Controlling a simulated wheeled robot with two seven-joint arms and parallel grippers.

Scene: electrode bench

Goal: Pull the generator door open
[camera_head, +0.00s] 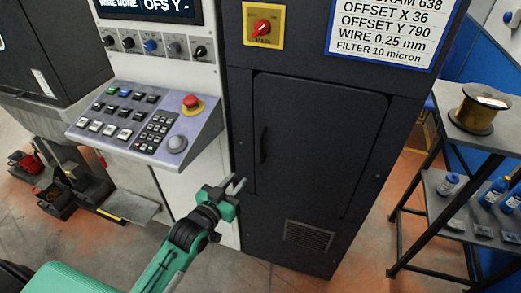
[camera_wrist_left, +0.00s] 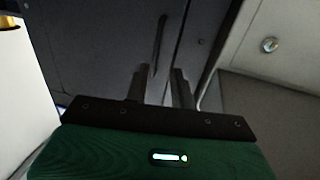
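The generator door (camera_head: 310,145) is a dark panel on the black cabinet and looks shut. Its thin vertical black handle (camera_head: 264,146) is on the door's left side. My left gripper (camera_head: 236,186) is below and a little left of the handle, apart from it. In the left wrist view its two fingers (camera_wrist_left: 160,86) are spread with nothing between them, and the handle (camera_wrist_left: 160,36) shows beyond them. My right gripper is in neither view.
A sloped control panel (camera_head: 146,122) with buttons juts out left of the cabinet. A red rotary switch (camera_head: 262,26) is above the door. A shelf rack (camera_head: 445,187) with a wire spool (camera_head: 474,110) and blue bottles stands at right. Floor in front of the cabinet looks clear.

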